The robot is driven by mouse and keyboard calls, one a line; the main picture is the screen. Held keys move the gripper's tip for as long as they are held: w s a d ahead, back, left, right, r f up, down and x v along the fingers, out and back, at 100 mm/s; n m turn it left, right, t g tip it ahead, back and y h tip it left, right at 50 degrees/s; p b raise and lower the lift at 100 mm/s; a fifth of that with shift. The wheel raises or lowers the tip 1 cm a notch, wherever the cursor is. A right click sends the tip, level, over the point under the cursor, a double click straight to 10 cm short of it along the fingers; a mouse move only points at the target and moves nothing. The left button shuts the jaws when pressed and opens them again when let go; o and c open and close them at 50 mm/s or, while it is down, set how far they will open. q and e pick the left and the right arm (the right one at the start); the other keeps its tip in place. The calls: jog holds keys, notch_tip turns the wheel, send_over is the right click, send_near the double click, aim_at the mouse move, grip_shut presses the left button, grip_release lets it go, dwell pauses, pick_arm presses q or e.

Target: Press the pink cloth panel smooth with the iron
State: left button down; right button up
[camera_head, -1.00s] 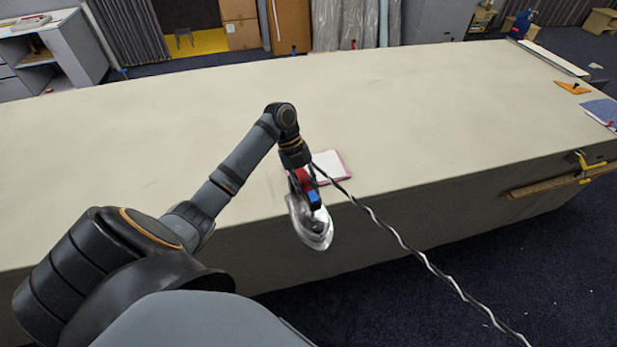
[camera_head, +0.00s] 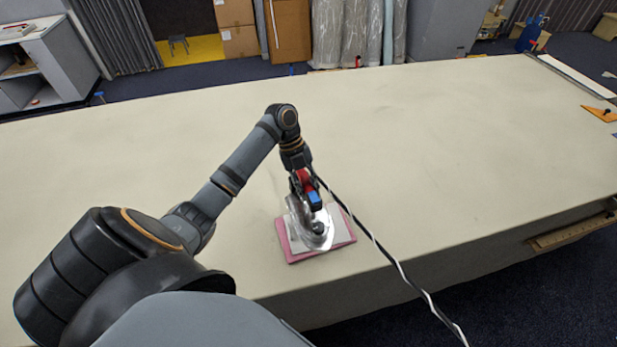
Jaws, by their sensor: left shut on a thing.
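My left gripper (camera_head: 301,180) is shut on the iron (camera_head: 310,231), a silver iron with a red and blue handle. The iron is over the pink cloth panel (camera_head: 283,241), near the table's front edge. A white sheet (camera_head: 342,229) lies on the pink panel, so only its pink border shows. I cannot tell whether the iron's sole touches the sheet or hovers just above it. The iron hides the middle of the panel. My right gripper is not in view.
A black and white cord (camera_head: 389,256) runs from the iron over the table's front edge. The long cloth table (camera_head: 430,140) is mostly clear. An orange flat tool (camera_head: 598,113) and a long ruler-like strip (camera_head: 575,77) lie at the far right.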

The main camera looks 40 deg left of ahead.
pick_arm(q)
jog(key=shift+s+d+f+b, duration=0.1)
jog(key=shift+s+f+b, duration=0.05)
jog(key=shift+f+b, duration=0.35)
notch_tip(320, 180, down, 4)
jog(key=b, duration=0.3)
jog(key=shift+f+b, duration=0.2)
jog(key=shift+b, duration=0.1)
jog(key=shift+f+b, duration=0.45)
jog(key=shift+f, duration=0.2)
dwell(0.4)
dwell(1.5)
dwell(0.3)
